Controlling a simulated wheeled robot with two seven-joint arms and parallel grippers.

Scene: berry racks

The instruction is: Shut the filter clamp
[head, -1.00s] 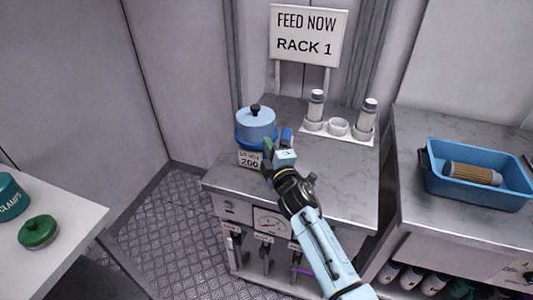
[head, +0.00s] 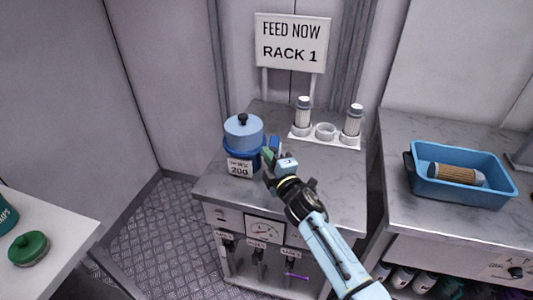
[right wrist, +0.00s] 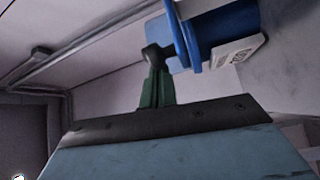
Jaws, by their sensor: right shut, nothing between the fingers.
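The filter housing (head: 237,150) is a blue canister with a pale blue lid (head: 243,130) and a black knob, upright on the grey counter. Its front tag reads 200. A blue upright piece (head: 274,143) stands at its right side and looks like the clamp's lever; I cannot tell how far it is closed. My right gripper (head: 267,160) is shut and empty, just right of the housing and in front of that piece. In the right wrist view the shut green fingers (right wrist: 154,62) point at the blue housing (right wrist: 228,25); whether they touch is unclear.
A white holder (head: 326,139) with two white filter cartridges stands behind. A blue tray (head: 463,195) with a tan cartridge is on the right counter. A gauge (head: 264,231) and switches are on the cabinet front. A green lid (head: 28,249) lies on the left table.

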